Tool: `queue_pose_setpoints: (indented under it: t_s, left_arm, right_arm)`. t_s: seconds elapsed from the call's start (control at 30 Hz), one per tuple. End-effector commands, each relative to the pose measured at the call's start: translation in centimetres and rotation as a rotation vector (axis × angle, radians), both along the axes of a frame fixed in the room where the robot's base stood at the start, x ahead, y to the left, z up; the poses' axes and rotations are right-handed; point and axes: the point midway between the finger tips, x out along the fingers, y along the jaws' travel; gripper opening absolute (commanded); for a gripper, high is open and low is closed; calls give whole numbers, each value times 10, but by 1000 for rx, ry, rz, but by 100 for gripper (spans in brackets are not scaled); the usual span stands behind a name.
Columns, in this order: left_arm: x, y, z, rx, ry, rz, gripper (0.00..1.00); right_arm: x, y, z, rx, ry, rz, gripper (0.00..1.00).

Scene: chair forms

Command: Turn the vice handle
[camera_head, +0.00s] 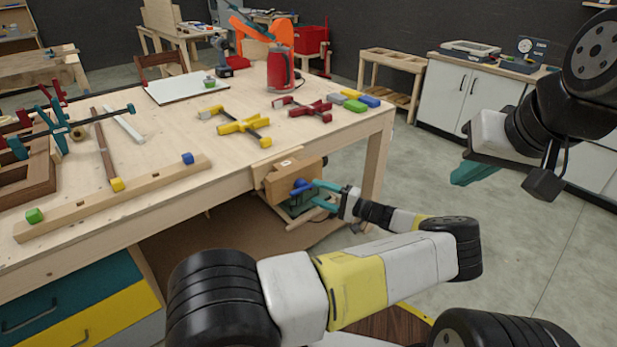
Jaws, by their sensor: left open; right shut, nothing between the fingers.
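The vice (279,186) is a wooden-jawed block fixed to the front edge of the workbench, near its right corner. A blue knob (301,186), apparently part of the vice handle, shows on its face; the rest of the handle is hard to make out. My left gripper (312,193) has its teal fingers open and pointing left at the vice, close to the blue knob. I cannot tell whether they touch it. My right gripper (473,173) is shut and empty, raised over the floor to the right, well away from the vice.
The wooden workbench (220,165) holds yellow clamps (243,125), red clamps (312,109), a red container (281,70) and a long wooden bar (113,198) with coloured blocks. White cabinets (455,95) stand at the back right. The floor (560,240) at right is clear.

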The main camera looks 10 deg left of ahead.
Motion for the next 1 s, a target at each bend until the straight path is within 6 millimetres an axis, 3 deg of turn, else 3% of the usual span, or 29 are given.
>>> queue_pose_setpoints:
  t_s: [0.3, 0.67, 0.7, 1.0]
  left_arm:
    - [12, 46, 1, 1, 2, 4, 58]
    - [14, 54, 1, 0, 2, 3, 58]
    - [14, 54, 1, 0, 2, 3, 56]
    - [14, 54, 1, -1, 2, 3, 0]
  right_arm:
    - [0, 0, 0, 0, 0, 0, 0]
    - [0, 0, 0, 0, 0, 0, 0]
    - [0, 0, 0, 0, 0, 0, 0]
    - [0, 0, 0, 0, 0, 0, 0]
